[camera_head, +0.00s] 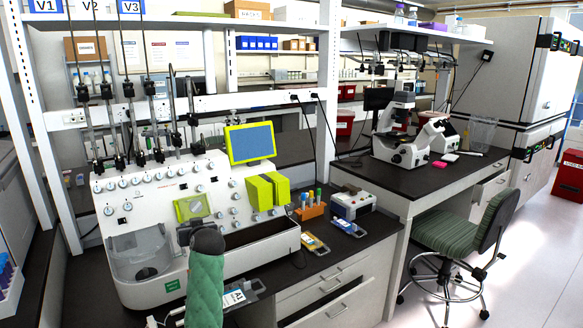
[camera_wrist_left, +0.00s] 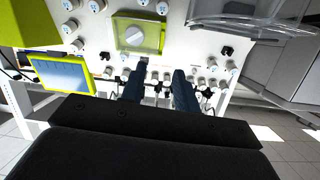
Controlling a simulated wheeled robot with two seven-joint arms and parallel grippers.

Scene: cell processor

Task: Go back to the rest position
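The cell processor (camera_head: 160,220) is a white machine with many knobs, a yellow-framed screen (camera_head: 250,141) and a clear rounded cover at lower left. My left arm, in a green sleeve, rises at the bottom of the head view. My left gripper (camera_head: 187,232) is in front of the machine's front panel, partly hidden by the dark wrist. In the left wrist view, its two dark fingers (camera_wrist_left: 160,70) are apart with nothing between them. The yellow-framed knob window (camera_wrist_left: 137,36) lies beyond the fingertips. My right gripper is in neither view.
An orange tube rack (camera_head: 309,211), a small white device (camera_head: 352,204) and yellow-and-white packs (camera_head: 314,243) sit on the dark bench right of the machine. A microscope (camera_head: 405,145) stands on the farther bench. A green chair (camera_head: 452,240) stands before it, with open floor at right.

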